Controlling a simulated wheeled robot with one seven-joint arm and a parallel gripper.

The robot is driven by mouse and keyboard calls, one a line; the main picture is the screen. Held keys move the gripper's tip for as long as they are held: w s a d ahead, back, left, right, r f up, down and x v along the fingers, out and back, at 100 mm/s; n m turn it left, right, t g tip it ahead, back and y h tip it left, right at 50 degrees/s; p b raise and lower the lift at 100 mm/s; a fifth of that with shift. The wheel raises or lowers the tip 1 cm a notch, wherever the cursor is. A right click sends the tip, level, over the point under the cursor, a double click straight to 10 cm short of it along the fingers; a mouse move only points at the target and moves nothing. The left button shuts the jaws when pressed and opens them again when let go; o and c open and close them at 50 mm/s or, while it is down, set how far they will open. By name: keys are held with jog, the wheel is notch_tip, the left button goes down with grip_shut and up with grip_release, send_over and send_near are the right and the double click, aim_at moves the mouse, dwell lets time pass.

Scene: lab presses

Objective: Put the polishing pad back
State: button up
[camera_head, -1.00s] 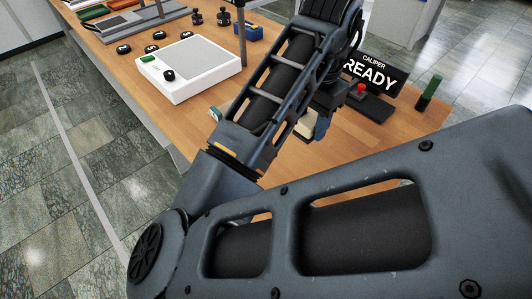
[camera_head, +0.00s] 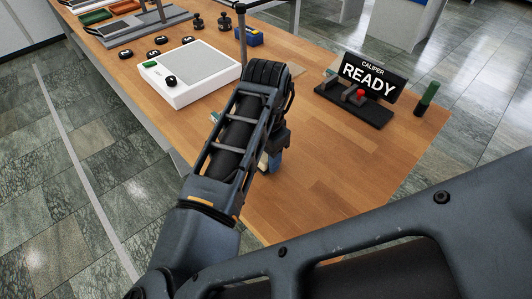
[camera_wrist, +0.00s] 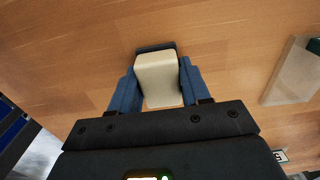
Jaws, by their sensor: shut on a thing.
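The polishing pad (camera_wrist: 158,80), a cream block with a dark strip at its far end, sits between the two blue fingers of my gripper (camera_wrist: 157,88) in the wrist view. The fingers are shut on its sides. In the head view, my gripper (camera_head: 273,158) is over the wooden table (camera_head: 330,165), mostly hidden behind my arm. Only a sliver of the cream pad shows there. I cannot tell its exact height above the table.
A pale flat plate (camera_wrist: 291,75) with a dark green piece lies right in the wrist view. A white device (camera_head: 192,75) stands left of my arm. The caliper stand with a READY sign (camera_head: 368,78) and a green cylinder (camera_head: 427,97) stand right. The table front is clear.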

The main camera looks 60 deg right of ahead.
jog(key=shift+f, duration=0.1)
jog(key=o, duration=0.6)
jog(key=shift+c, duration=0.2)
jog(key=o, duration=0.5)
jog(key=shift+c, duration=0.2)
notch_tip(320, 180, up, 12)
